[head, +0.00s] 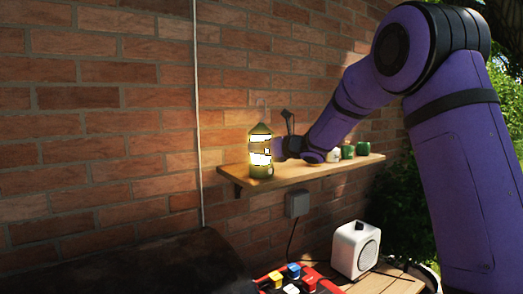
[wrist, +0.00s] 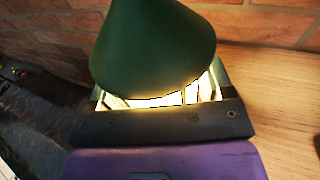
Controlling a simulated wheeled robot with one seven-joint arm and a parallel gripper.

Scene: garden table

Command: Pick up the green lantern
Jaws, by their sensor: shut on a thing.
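The green lantern (head: 261,131) is lit and stands upright at the left end of a wooden wall shelf (head: 300,177). Its base appears to rest on the shelf, though I cannot tell whether it is slightly clear of it. In the wrist view its dark green cone top (wrist: 152,50) fills the upper middle, with the glowing panes below. My gripper (head: 268,151) reaches the lantern from the right at mid-height and is shut on its body. In the wrist view my gripper (wrist: 160,115) lies across the glowing part, and the lantern's lower half is hidden.
Green cups (head: 355,150) and a pale item (head: 334,156) stand on the shelf to the right, partly behind my arm. Below are a white speaker box (head: 355,249) and a red tray (head: 322,283) with colored blocks. A brick wall is close behind the shelf.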

